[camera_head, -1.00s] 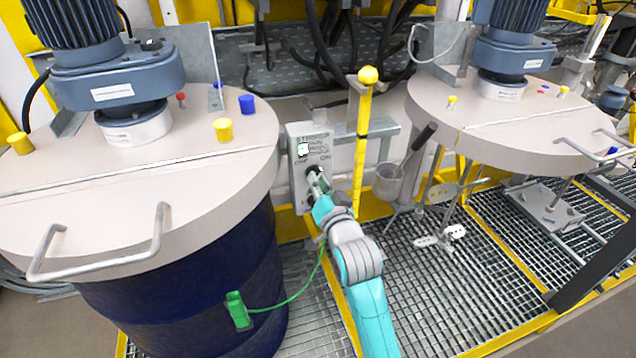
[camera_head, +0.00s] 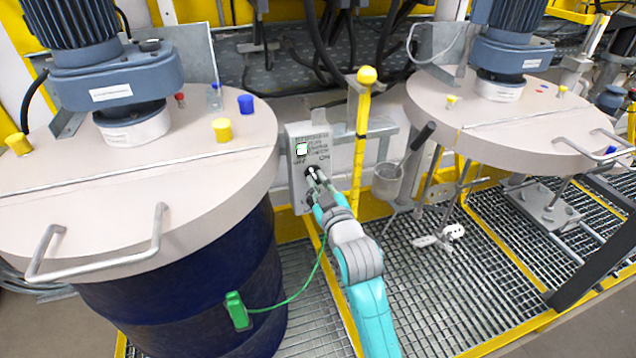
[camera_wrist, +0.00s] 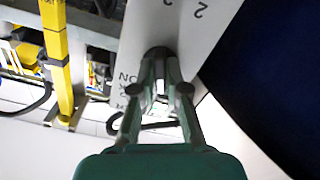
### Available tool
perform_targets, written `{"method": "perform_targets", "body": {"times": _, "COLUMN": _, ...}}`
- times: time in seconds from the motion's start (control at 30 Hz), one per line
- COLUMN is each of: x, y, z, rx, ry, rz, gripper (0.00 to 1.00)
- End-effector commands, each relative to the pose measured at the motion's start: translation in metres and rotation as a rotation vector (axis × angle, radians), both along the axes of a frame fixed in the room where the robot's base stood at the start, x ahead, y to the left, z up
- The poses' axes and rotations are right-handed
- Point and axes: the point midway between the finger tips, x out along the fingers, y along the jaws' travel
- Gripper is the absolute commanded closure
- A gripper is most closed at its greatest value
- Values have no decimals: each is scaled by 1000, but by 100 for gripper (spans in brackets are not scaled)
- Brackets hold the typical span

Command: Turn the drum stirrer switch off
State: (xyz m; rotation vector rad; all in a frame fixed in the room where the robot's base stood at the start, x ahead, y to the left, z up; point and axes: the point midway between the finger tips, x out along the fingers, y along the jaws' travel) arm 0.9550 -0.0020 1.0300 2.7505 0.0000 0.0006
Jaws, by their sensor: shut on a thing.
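The stirrer switch box (camera_head: 299,190) is a grey panel with printed labels, mounted between the two drums. Its dark rotary knob (camera_head: 312,172) sits below the lettering. My gripper (camera_head: 316,178) reaches the panel from the front, its fingers at the knob. In the wrist view, my gripper (camera_wrist: 160,92) is shut on the knob (camera_wrist: 158,54), whose dark top shows between and beyond the fingertips. The panel (camera_wrist: 185,25) appears upside down there, with "ON" lettering left of the fingers. The fingers hide much of the knob, so its exact angle cannot be told.
A large dark blue drum (camera_head: 200,290) with a pale lid stands left of the panel. A yellow post (camera_head: 361,140) rises close at the right, with a metal cup (camera_head: 388,182) beyond it. A second lidded drum stirrer (camera_head: 520,115) stands at the right over metal grating.

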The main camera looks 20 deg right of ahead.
Motion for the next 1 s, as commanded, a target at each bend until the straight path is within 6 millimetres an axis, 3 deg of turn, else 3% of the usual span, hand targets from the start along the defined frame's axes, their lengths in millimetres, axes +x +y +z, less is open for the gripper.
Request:
{"method": "perform_targets", "body": {"times": 0.43, "x": 0, "y": -1, "z": 0, "rx": -267, "ry": 2, "rz": 0, "gripper": 100}}
{"method": "perform_targets", "body": {"times": 1.0, "x": 0, "y": -1, "z": -1, "rx": -324, "ry": 2, "rz": 0, "gripper": 100}}
